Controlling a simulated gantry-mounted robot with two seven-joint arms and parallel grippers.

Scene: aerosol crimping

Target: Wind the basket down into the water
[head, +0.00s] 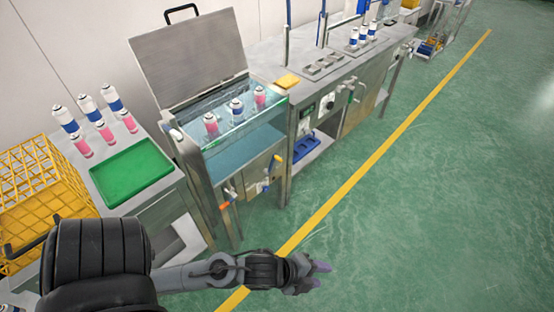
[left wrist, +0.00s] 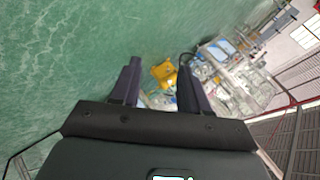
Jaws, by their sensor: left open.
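The water bath (head: 194,165) is a steel tank with its lid (head: 185,60) standing open and a clear front showing blue water (head: 240,155). Three cans (head: 236,110) stand upright in its upper part, above most of the blue. The basket under them is hard to make out. My right gripper is not in view.
A side table with a green tray (head: 132,171), several cans (head: 88,108) and a yellow wire crate (head: 40,185) stands at the left. Green floor (head: 430,200) is clear at the right.

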